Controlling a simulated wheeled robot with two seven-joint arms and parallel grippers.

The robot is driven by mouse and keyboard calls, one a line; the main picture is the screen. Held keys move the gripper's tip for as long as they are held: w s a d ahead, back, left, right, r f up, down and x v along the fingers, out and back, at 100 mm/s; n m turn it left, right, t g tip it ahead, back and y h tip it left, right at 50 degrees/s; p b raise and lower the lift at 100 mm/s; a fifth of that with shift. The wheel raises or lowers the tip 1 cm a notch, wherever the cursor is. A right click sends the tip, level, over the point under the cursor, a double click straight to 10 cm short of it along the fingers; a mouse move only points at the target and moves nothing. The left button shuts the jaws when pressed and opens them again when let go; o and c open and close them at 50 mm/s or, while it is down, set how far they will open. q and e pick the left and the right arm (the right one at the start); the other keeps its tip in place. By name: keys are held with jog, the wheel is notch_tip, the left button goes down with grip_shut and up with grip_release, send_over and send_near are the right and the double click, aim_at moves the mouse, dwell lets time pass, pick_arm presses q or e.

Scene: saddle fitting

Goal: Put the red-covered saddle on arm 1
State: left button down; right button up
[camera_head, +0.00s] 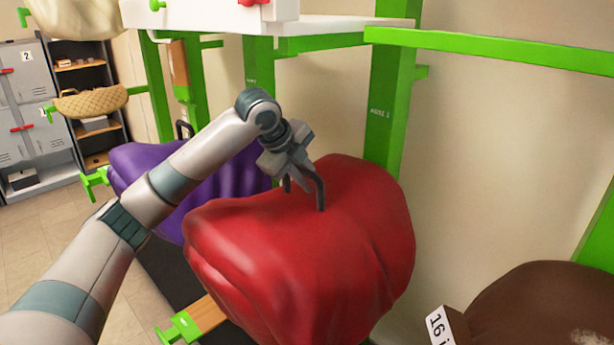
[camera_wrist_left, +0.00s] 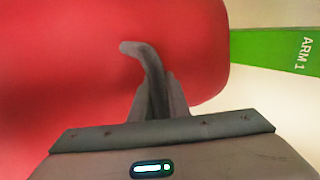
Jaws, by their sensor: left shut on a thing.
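The red-covered saddle (camera_head: 310,250) fills the middle of the head view and most of the left wrist view (camera_wrist_left: 60,80). A green post (camera_head: 385,130) marked ARM 1 stands behind the saddle's right side; the label also shows in the left wrist view (camera_wrist_left: 300,50). A wooden arm (camera_head: 207,313) with a green end pokes out below the saddle at lower left. I cannot tell whether the saddle touches it. My right gripper is out of view.
A purple-covered saddle (camera_head: 200,205) is close on the left, behind my left arm. A brown saddle (camera_head: 545,305) and a number card (camera_head: 440,328) are at lower right. A green rail (camera_head: 490,50) and a white shelf (camera_head: 215,15) are above. Grey lockers (camera_head: 25,110) stand far left.

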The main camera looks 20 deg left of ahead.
pick_arm(q)
jog(key=shift+w+d+f, duration=0.25)
jog(key=shift+w+f, duration=0.05)
jog(key=shift+f, duration=0.3)
jog(key=shift+a+f, duration=0.1)
jog(key=shift+f, duration=0.05)
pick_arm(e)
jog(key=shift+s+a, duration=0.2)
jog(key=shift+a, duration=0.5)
pick_arm(q)
jog(key=shift+s, duration=0.1)
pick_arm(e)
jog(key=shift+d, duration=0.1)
